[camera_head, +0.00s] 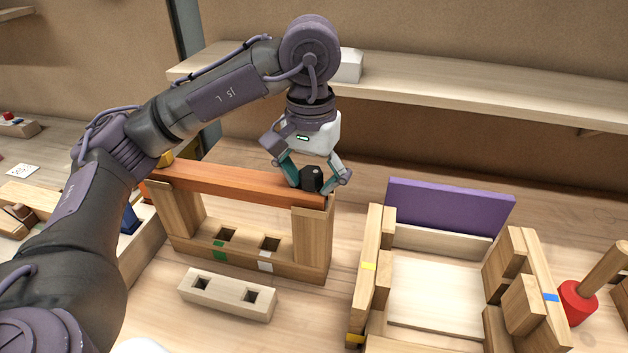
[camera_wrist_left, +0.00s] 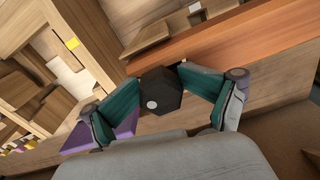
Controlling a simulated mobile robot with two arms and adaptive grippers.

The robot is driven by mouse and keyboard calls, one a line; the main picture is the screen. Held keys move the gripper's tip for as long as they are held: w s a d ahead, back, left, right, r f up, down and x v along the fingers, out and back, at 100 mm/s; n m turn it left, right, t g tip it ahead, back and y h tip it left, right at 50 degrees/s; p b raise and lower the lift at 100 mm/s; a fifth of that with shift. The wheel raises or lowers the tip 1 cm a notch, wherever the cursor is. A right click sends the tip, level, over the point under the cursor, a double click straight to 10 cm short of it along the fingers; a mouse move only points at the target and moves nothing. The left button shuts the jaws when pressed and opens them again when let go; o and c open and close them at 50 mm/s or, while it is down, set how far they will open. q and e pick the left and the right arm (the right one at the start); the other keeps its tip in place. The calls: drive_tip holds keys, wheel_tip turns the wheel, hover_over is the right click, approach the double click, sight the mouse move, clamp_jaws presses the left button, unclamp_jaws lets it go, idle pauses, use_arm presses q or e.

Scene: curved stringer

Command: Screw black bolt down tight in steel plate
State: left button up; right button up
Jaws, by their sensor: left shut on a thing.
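A black bolt (camera_head: 311,178) with a hexagonal head is between the fingers of my left gripper (camera_head: 311,184), at the right end of a reddish-brown wooden beam (camera_head: 230,182). The gripper points down and is shut on the bolt. In the left wrist view the black head (camera_wrist_left: 160,92), with a pale round spot on its face, sits between the two teal fingers (camera_wrist_left: 161,88). The bolt's lower end is hidden, so I cannot tell how deep it sits. I cannot make out a steel plate in either view. My right gripper is not in view.
Wooden posts (camera_head: 312,240) carry the beam. A pale block with two square holes (camera_head: 228,293) lies in front. A wooden frame (camera_head: 370,275) with a purple panel (camera_head: 450,207) stands right, beside a red-headed mallet (camera_head: 577,300). A shelf (camera_head: 450,90) runs behind.

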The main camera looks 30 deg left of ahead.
use_arm(q)
drive_tip(key=shift+w+a+r+p, duration=0.2)
drive_tip(key=shift+w+r+p, duration=0.05)
drive_tip(key=shift+r+p, duration=0.35)
